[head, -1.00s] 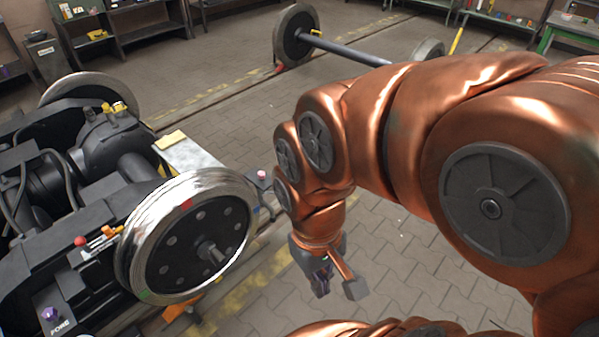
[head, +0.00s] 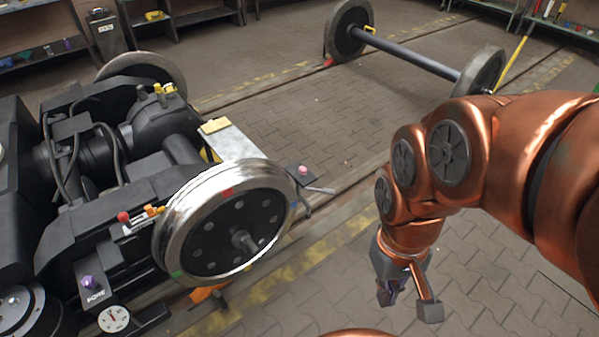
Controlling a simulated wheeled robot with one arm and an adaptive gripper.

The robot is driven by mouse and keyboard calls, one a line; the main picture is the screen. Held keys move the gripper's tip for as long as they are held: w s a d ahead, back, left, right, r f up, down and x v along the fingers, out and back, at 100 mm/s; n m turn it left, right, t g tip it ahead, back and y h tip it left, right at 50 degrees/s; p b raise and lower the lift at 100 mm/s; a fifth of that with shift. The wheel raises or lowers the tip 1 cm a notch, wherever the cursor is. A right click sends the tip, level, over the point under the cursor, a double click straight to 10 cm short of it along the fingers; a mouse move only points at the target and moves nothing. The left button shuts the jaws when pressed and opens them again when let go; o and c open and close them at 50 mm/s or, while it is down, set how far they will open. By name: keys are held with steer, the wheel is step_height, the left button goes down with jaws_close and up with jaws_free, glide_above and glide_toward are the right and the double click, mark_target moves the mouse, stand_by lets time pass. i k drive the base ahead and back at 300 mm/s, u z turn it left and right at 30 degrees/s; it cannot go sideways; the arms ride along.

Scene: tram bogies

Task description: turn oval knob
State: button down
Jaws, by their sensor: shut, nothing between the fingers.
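A purple knob (head: 89,282) sits on a dark labelled plate on the near side of the black bogie (head: 60,240), at the lower left of the head view. It looks like the oval knob, but its exact shape is too small to tell.
The shiny near wheel (head: 225,222) stands between my gripper and the knob. A white dial gauge (head: 114,319) is just below the knob. A red knob (head: 123,217) and an orange-handled part (head: 153,211) are above it. A loose wheelset (head: 410,58) lies behind.

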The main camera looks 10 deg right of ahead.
mark_target(302, 170)
steer(key=u, duration=0.55)
steer(key=i, duration=1)
steer(key=z, duration=0.05)
